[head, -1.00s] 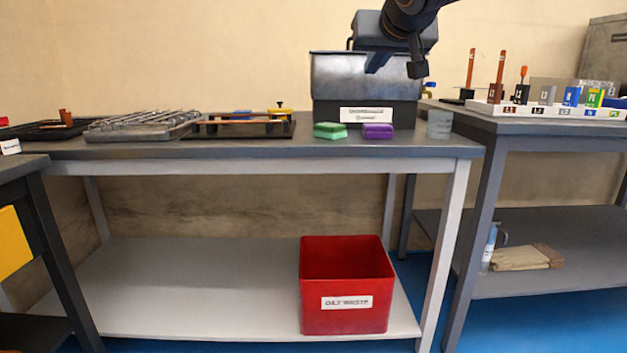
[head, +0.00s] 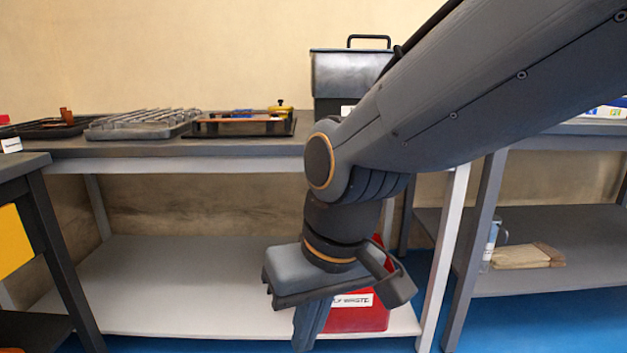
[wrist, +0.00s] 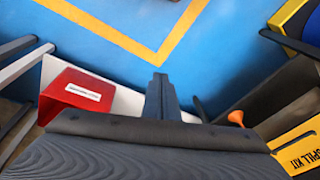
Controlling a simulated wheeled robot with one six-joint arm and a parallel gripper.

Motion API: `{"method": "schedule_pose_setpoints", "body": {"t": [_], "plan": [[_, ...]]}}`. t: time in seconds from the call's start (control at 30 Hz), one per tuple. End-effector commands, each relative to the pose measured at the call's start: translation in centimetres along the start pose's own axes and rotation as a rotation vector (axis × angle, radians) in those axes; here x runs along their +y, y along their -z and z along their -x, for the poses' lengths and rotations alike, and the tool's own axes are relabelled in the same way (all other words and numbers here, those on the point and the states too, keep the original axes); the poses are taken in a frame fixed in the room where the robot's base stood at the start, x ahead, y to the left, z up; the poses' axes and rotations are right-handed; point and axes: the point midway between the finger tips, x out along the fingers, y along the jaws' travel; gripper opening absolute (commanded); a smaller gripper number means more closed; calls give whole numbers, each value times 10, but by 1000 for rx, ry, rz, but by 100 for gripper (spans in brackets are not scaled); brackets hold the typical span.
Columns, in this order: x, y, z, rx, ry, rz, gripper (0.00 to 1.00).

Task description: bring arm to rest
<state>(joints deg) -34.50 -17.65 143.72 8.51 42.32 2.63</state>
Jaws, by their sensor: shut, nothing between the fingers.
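My gripper (head: 308,325) points down in front of the bench in the head view, below the tabletop's level. In the wrist view my gripper (wrist: 160,85) shows its fingers together with nothing between them, above the floor. My arm crosses the head view from the upper right and bends down at the wrist. It hides part of the metal container, the red bin and the right part of the bench top.
The red bin (head: 357,318) on the lower shelf (head: 170,290) is partly behind my gripper. The bench top (head: 240,149) holds a rack tray (head: 145,122) and the metal container (head: 340,75). The wrist view shows blue floor (wrist: 215,65) and a yellow spill kit box (wrist: 302,152).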

Motion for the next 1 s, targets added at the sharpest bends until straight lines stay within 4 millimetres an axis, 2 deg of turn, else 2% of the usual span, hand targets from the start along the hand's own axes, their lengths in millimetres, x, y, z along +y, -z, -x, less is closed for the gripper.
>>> {"method": "schedule_pose_setpoints", "body": {"t": [0.17, 0.57, 1.0], "plan": [[-20, -50, -16, -119, 40, 44, 0], [3, -40, 31, -113, 0, -38, 0], [44, -39, 112, -120, -65, -178, 0]]}}
